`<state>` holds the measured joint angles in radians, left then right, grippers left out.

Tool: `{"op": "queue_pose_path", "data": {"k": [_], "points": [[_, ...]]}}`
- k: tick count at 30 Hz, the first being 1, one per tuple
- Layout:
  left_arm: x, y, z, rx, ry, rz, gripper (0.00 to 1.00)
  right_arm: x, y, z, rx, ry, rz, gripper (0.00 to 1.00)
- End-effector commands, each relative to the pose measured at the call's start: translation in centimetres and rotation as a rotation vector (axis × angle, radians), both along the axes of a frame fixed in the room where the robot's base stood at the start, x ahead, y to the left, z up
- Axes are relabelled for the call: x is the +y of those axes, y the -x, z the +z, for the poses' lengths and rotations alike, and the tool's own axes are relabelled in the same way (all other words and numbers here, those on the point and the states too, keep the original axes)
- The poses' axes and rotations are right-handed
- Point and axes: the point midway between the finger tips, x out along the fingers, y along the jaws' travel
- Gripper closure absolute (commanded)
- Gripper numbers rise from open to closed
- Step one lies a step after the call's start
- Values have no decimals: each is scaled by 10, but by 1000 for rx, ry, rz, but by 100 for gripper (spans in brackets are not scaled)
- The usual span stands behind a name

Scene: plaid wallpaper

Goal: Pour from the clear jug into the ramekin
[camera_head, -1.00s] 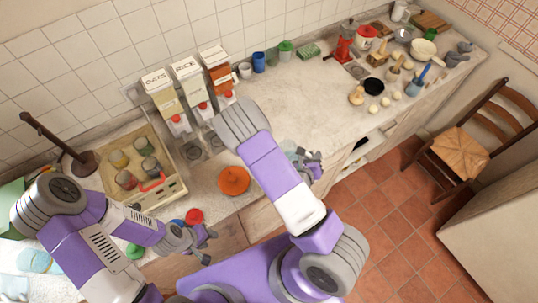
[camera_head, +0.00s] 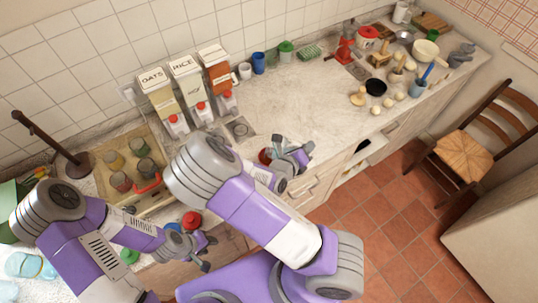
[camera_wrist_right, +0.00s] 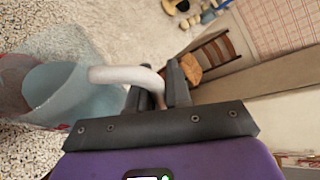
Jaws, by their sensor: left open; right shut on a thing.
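The clear jug (camera_wrist_right: 75,100) fills the left of the right wrist view, with its white curved handle reaching into my right gripper (camera_wrist_right: 172,82). The gripper is shut on that handle. In the head view my right gripper (camera_head: 298,158) is over the counter's front edge, and the jug is mostly hidden there. A dark red round thing (camera_head: 265,156) is just left of that gripper, possibly the ramekin. A reddish shape also shows behind the jug in the wrist view. My left gripper (camera_head: 207,252) is open and empty near the front edge, by a red round thing (camera_head: 191,221).
Dispensers (camera_head: 187,82) stand along the tiled wall. A crate (camera_head: 101,184) of jars is at the left, beside a dark wooden stand (camera_head: 78,163). Eggs, a black bowl (camera_head: 376,87) and utensils are at the right. The counter's middle (camera_head: 300,100) is clear.

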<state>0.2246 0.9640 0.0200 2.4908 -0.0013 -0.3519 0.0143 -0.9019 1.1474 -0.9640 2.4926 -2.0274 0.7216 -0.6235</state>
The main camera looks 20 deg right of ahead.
Motion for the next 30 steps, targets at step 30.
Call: {"op": "queue_pose_path", "data": {"k": [30], "points": [[0,0,7,0,0,0,57,3,-3,3,43,39,0,100]]}}
